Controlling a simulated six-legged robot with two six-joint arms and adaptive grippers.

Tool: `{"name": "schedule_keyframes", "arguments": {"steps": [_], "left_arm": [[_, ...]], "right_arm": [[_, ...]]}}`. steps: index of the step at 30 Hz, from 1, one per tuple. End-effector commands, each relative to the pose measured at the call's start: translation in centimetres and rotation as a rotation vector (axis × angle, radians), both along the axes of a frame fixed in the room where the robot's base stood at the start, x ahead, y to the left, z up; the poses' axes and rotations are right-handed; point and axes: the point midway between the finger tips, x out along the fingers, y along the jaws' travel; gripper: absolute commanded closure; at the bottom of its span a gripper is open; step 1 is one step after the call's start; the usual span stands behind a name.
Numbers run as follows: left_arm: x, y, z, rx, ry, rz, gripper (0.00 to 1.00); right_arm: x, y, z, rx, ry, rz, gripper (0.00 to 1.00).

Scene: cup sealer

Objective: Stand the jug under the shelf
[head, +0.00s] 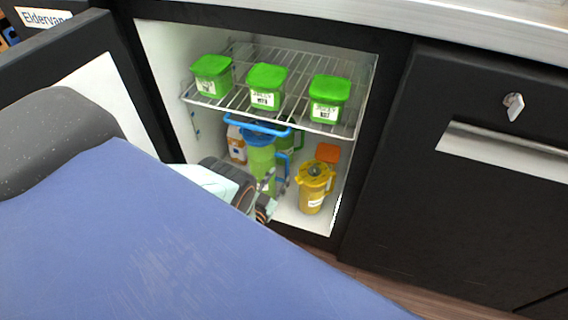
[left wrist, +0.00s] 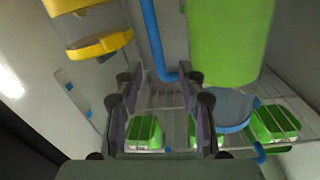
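The green jug (head: 261,160), with a blue lid and blue handle, is in the open cabinet below the wire shelf (head: 240,103). It looks about upright; its base is hidden behind my left gripper (head: 268,195), so I cannot tell if it rests on the floor. In the left wrist view the jug's green body (left wrist: 228,40) is at upper right, with its blue handle (left wrist: 153,38) beside it. My left gripper (left wrist: 165,108) there has its fingers apart, the handle's end close to the right finger, with no grip visible. My right gripper is not in view.
Several green tubs, such as one at the shelf's right (head: 329,98), stand on the shelf. A yellow jug (head: 312,188) stands right of the green jug, an orange item (head: 327,153) behind it. A white-and-orange container (head: 236,145) stands at left. The cabinet door (head: 92,95) is open.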

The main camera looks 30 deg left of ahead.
Motion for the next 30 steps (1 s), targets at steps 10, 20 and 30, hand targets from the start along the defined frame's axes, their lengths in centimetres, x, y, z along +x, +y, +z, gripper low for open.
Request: {"name": "schedule_keyframes", "arguments": {"steps": [10, 20, 30], "left_arm": [[-4.3, -0.7, 0.1, -0.001, 0.001, 0.000, 0.60], [-4.4, -1.4, -0.8, -0.030, 0.096, 0.007, 0.60], [-8.6, -5.5, -2.2, -0.165, 0.585, 0.029, 0.60]], "right_arm": [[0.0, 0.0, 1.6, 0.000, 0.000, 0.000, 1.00], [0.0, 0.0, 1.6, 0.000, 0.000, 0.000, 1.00], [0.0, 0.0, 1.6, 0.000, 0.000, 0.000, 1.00]]}}
